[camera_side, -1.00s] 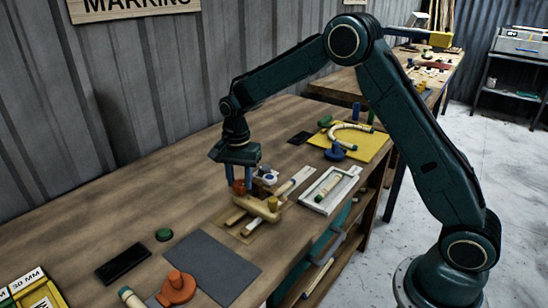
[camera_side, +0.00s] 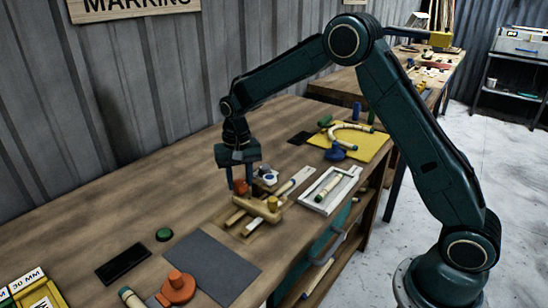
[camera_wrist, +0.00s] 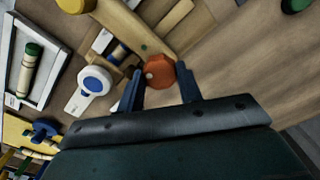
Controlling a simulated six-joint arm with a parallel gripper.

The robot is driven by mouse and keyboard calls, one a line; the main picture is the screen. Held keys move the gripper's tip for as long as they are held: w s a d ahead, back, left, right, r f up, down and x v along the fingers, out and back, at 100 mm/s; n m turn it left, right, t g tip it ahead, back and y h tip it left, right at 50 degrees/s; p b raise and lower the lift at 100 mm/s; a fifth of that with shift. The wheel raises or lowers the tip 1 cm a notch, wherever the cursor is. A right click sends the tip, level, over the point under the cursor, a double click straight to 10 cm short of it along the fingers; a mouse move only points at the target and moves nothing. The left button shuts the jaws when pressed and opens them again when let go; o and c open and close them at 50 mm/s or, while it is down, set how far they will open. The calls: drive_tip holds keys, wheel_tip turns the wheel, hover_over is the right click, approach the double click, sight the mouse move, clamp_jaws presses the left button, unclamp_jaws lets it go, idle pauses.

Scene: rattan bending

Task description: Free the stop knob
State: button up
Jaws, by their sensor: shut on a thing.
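The orange-red stop knob (camera_wrist: 160,72) sits between the two blue fingers of my gripper (camera_wrist: 160,84) in the wrist view. The fingers are shut on it. In the side view the knob (camera_side: 240,187) shows below my gripper (camera_side: 239,178), at the left end of the wooden bending jig (camera_side: 258,209). I cannot tell whether the knob touches the jig beneath it. A white and blue round knob (camera_wrist: 95,82) lies just beside my fingers in the wrist view.
A white tray (camera_side: 312,205) with a green-tipped rod stands right of the jig. A yellow board (camera_side: 373,151) with a bent rattan piece lies behind. A dark grey mat (camera_side: 212,268) and an orange clamp-like piece (camera_side: 177,287) lie in front.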

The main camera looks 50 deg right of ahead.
sight(240, 183)
drive_tip(key=n, duration=0.5)
drive_tip(key=shift+n, duration=0.3)
drive_tip(key=n, duration=0.5)
drive_tip(key=shift+r, duration=0.1)
drive_tip(key=shift+n, duration=0.3)
drive_tip(key=o, duration=1)
wheel_tip(240, 183, up, 14)
idle(0.4)
